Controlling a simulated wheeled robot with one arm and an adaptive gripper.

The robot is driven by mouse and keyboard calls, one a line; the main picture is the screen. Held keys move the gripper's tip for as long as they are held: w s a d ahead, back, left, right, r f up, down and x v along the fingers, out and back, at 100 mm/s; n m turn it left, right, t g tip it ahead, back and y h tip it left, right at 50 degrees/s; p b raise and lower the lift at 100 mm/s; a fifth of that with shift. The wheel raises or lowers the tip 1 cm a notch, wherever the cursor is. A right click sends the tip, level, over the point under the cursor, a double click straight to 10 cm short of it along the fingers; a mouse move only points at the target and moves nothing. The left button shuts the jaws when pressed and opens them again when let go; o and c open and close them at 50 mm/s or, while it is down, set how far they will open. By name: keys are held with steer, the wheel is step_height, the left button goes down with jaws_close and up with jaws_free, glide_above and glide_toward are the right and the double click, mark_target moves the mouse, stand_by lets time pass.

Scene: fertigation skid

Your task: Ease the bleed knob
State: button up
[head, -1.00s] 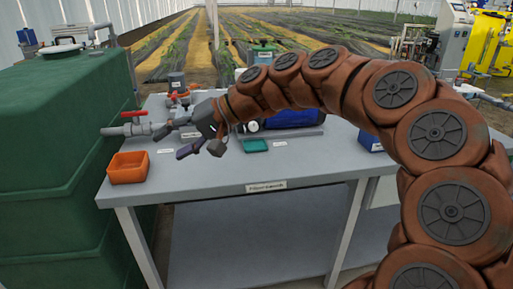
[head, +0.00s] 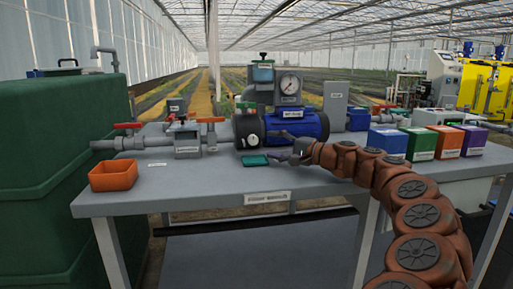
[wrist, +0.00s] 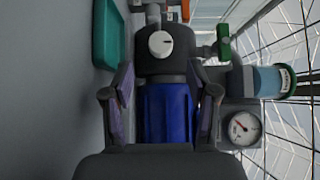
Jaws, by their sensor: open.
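The blue pump (head: 295,124) stands on the bench with a pale round knob (head: 252,139) on its dark front end. I take this for the bleed knob. In the wrist view the same knob (wrist: 160,43) is a white disc with a dark mark, facing me beyond the fingertips. My gripper (head: 279,147) is in front of the pump, just right of the knob in the head view. In the wrist view my gripper (wrist: 163,90) is open and empty. Its fingers lie on either side of the pump's blue body in the picture, apart from the knob.
A small green tray (head: 255,161) lies on the bench (head: 200,187) before the pump. A pressure gauge (head: 289,83) and a clear-bowled filter (head: 263,73) rise above it. Red-handled valves (head: 187,138) stand left, an orange bin (head: 113,176) at front left, coloured boxes (head: 422,143) right.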

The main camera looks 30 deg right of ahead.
mark_target(256, 141)
steer(key=b+x, duration=0.1)
steer(key=x, duration=0.4)
steer(key=shift+w+a+f+b, duration=0.1)
steer(key=shift+w+a+b, duration=0.1)
steer(key=shift+w+b, duration=0.15)
steer(key=shift+w+a, duration=0.2)
steer(key=shift+w, duration=0.3)
steer(key=shift+c, duration=0.4)
jaws_close()
